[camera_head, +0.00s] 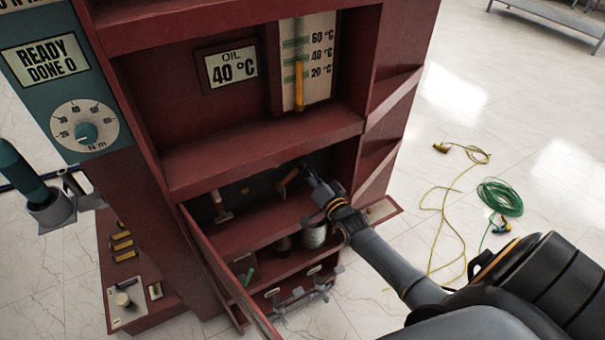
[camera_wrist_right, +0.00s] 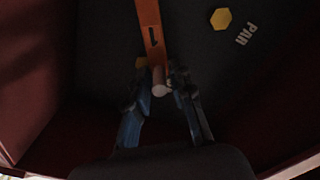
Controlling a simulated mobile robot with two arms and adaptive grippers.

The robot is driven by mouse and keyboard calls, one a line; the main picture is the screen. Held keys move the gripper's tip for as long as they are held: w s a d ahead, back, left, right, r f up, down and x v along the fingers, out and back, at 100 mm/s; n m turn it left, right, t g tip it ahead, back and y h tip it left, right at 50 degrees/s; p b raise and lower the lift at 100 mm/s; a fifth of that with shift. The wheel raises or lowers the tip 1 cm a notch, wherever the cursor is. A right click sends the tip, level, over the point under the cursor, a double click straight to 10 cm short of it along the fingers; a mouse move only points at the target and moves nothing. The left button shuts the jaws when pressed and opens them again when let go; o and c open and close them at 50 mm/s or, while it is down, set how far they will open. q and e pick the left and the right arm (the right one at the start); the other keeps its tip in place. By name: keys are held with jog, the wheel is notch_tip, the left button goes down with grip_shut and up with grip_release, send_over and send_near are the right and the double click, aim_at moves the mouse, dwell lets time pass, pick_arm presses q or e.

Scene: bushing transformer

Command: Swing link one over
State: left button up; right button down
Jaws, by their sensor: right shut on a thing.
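My right gripper (camera_head: 306,172) reaches into the open middle compartment of the dark red cabinet. An orange link (camera_head: 287,183) is at its fingertips. In the right wrist view, the orange link (camera_wrist_right: 150,32) carries a dark arrow and runs up from a pale round knob (camera_wrist_right: 159,84). The fingers of the right gripper (camera_wrist_right: 163,88) are shut on this knob, one on each side. A second link (camera_head: 221,207), orange with a pale end, sits further left in the same compartment. I cannot read which link is number one. My left gripper is not in view.
A yellow hexagon (camera_wrist_right: 221,19) and the letters PAR mark the dark panel. The open cabinet door (camera_head: 222,262) stands left of my right arm. A teal-handled tool (camera_head: 22,172) stands in a holder at the left. Yellow cable (camera_head: 441,210) and green coil (camera_head: 500,198) lie on the floor.

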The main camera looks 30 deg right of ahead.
jog(key=shift+s+d+f+m+b, duration=0.1)
jog(key=shift+d+f+m+b, duration=0.2)
jog(key=shift+f+m, duration=0.25)
jog(key=shift+s+d+f+m+b, duration=0.1)
jog(key=shift+d+f+m+b, duration=0.1)
jog(key=shift+f+m+b, duration=0.3)
jog(key=shift+f, duration=0.1)
jog(key=c, duration=1.3)
grip_release()
jog(key=shift+w, duration=0.1)
jog(key=shift+c, duration=0.2)
jog(key=shift+s, duration=0.3)
jog(key=s, duration=1.1)
jog(key=shift+s+a, duration=0.2)
jog(key=shift+a, duration=0.1)
